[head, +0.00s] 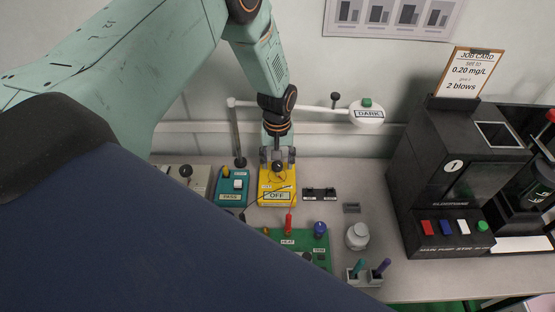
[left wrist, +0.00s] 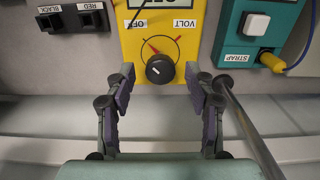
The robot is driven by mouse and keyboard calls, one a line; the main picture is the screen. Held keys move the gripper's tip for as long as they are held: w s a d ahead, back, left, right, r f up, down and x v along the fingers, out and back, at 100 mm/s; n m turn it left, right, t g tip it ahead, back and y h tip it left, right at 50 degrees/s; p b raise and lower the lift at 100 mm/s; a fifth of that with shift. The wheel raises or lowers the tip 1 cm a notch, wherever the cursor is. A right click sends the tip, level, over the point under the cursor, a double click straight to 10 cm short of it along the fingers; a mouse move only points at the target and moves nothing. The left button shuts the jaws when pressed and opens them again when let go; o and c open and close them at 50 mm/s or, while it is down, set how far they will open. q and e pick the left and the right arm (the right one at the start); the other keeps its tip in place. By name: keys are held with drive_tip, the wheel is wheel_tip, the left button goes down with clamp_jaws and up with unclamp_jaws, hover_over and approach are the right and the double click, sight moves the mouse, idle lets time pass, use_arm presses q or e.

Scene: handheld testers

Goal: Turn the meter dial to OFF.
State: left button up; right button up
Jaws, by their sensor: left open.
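The yellow meter (head: 278,186) stands on the bench in the head view, with a display that reads OFF. Its black round dial (left wrist: 160,69) shows in the left wrist view, with OFF printed to the left and VOLT to the right. In the head view my left gripper (head: 277,158) is over the far end of the meter. My right gripper is not in view.
A teal strap tester (head: 232,186) stands left of the meter, and black sockets (head: 319,194) lie to its right. A green board (head: 300,248) with colored probes is in front. A metal post (left wrist: 250,130) runs close beside one finger. A black machine (head: 450,180) stands right.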

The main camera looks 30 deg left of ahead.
sight(278, 165)
use_arm(q)
wheel_tip(278, 165, up, 12)
idle(0.6)
drive_tip(key=shift+s+d+f, duration=0.1)
idle(0.5)
